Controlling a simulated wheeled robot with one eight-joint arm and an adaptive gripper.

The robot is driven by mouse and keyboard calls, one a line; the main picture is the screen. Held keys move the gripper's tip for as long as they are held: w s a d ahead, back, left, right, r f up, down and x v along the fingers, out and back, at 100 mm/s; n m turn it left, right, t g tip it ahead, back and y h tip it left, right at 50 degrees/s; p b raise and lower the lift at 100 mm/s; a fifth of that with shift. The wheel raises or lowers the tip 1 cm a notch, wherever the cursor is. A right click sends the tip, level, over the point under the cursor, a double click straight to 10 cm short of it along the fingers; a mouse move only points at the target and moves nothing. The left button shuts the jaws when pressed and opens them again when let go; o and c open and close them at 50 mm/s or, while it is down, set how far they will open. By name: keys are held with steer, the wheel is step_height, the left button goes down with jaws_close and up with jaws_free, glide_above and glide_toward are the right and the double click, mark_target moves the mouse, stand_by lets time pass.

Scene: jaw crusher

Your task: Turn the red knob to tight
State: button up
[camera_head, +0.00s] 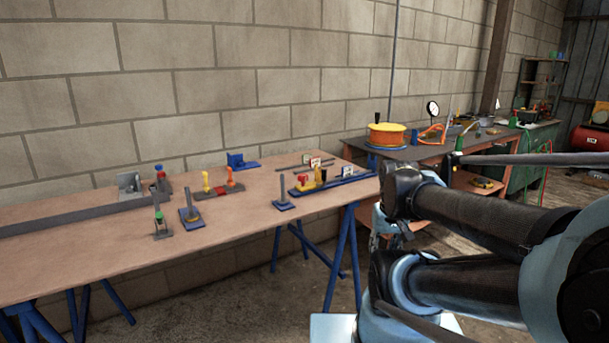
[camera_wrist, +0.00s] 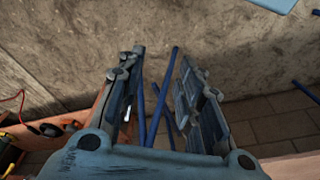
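Several red parts stand on the long wooden table in the head view, and I cannot tell for sure which is the red knob. One red knob-like part (camera_head: 303,179) sits on a blue-based device near the table's right end.
The wooden table (camera_head: 110,240) stands on blue trestles (camera_head: 345,255) along a block wall. A green-topped clamp (camera_head: 160,223) and blue-based posts stand near its front. A second bench (camera_head: 355,146) with an orange drum (camera_head: 387,135) is behind my arm.

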steer(key=shift+o, duration=2.6)
steer(key=shift+a+r+n, duration=0.15)
steer(key=shift+r+n, duration=0.15)
steer(key=shift+r, duration=0.65)
step_height(320, 180, up, 21)
steer(key=n+g+y, duration=0.1)
steer(key=n+y, duration=0.4)
steer(key=n, duration=1)
glide_above(304, 175)
steer(key=d, duration=0.6)
steer(key=shift+h, duration=0.3)
steer(key=x, duration=0.5)
steer(key=s+x, duration=0.1)
steer(key=x, duration=1)
steer(key=shift+s+f, duration=0.1)
steer(key=shift+f, duration=0.45)
steer(key=shift+c, duration=0.6)
steer(key=c, duration=1)
